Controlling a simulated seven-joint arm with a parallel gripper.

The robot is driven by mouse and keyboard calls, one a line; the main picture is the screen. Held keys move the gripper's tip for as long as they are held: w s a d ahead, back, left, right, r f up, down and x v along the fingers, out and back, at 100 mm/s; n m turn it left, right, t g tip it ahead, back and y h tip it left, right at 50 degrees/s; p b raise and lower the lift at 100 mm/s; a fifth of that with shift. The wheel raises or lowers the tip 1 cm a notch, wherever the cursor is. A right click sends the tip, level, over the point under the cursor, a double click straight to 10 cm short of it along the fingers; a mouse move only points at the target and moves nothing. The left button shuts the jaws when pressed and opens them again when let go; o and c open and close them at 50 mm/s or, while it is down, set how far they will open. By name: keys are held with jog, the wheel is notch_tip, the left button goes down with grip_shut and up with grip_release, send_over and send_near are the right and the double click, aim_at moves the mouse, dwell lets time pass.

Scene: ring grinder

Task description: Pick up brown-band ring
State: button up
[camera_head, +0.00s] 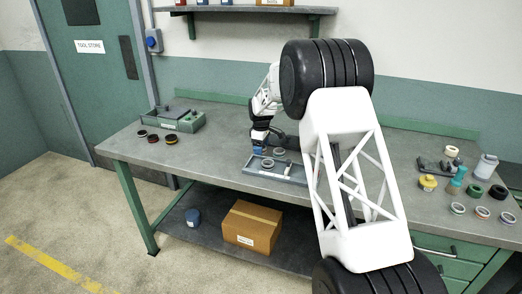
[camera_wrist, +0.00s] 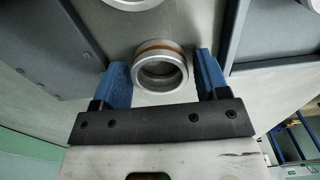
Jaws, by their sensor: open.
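In the wrist view, a silver ring with a brown-orange band (camera_wrist: 160,68) sits between the two blue fingertips of my gripper (camera_wrist: 163,76). The fingers are apart, with a narrow gap visible on each side of the ring, and I cannot tell whether either touches it. In the head view my gripper (camera_head: 258,150) is low over the left end of a shallow grey tray (camera_head: 290,179) on the bench. The band cannot be made out there.
Another silver ring (camera_wrist: 132,3) lies just beyond in the wrist view. On the bench (camera_head: 225,150), a grey-green box (camera_head: 180,121) and several dark rings stand left. More rings, a yellow-topped item (camera_head: 427,183) and a bottle (camera_head: 487,167) stand right.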

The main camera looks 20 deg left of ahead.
jog(key=shift+c, duration=0.2)
jog(key=c, duration=0.7)
jog(key=shift+r, duration=0.1)
jog(key=shift+r, duration=1.65)
jog(key=shift+s+d+r, duration=0.1)
jog(key=shift+s, duration=0.1)
jog(key=s+d, duration=0.2)
jog(key=s, duration=0.2)
jog(key=s+d+r, duration=0.1)
jog(key=s+d, duration=0.2)
jog(key=s, duration=0.2)
jog(key=s+d, duration=0.2)
jog(key=s, duration=0.2)
jog(key=shift+s+d+r, duration=0.15)
jog(key=shift+s+d, duration=0.1)
jog(key=shift+d, duration=0.05)
